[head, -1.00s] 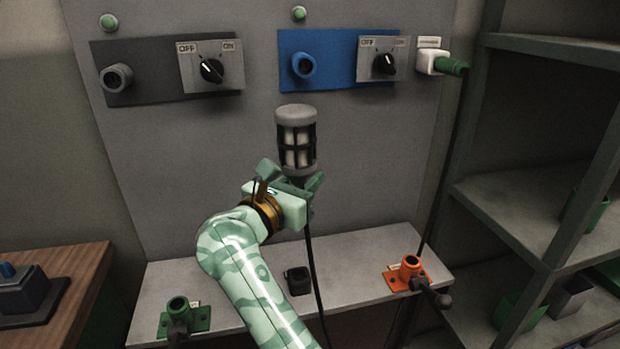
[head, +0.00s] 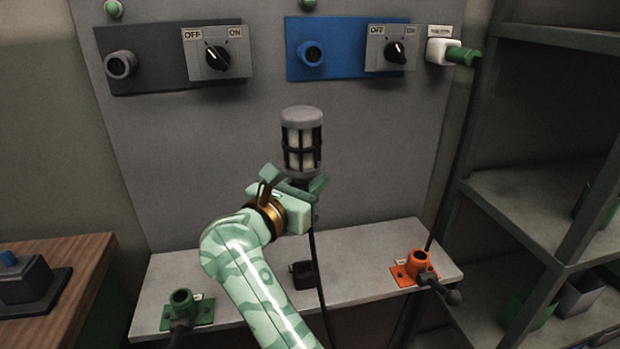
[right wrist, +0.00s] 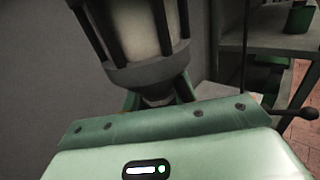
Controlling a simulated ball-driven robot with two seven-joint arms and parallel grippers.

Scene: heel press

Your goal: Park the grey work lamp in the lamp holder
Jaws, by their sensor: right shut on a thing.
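The grey work lamp (head: 302,118) has a grey cap and a black cage around a pale tube. It stands about upright in my right gripper (head: 298,184), which is shut on its lower end. The lamp also fills the top of the right wrist view (right wrist: 135,35). A dark cord hangs from it past the shelf. A small black block-like holder (head: 302,274) sits on the grey shelf below; the cord and my arm are close in front of it. I cannot tell for sure that it is the lamp holder. My left gripper is out of view.
The grey shelf (head: 360,262) also bears a green socket (head: 183,309) at left and an orange socket (head: 416,268) at right, each with a dark-knobbed lever. Switch boxes (head: 217,53) and a blue panel (head: 305,68) are on the wall. Shelving (head: 530,205) stands right.

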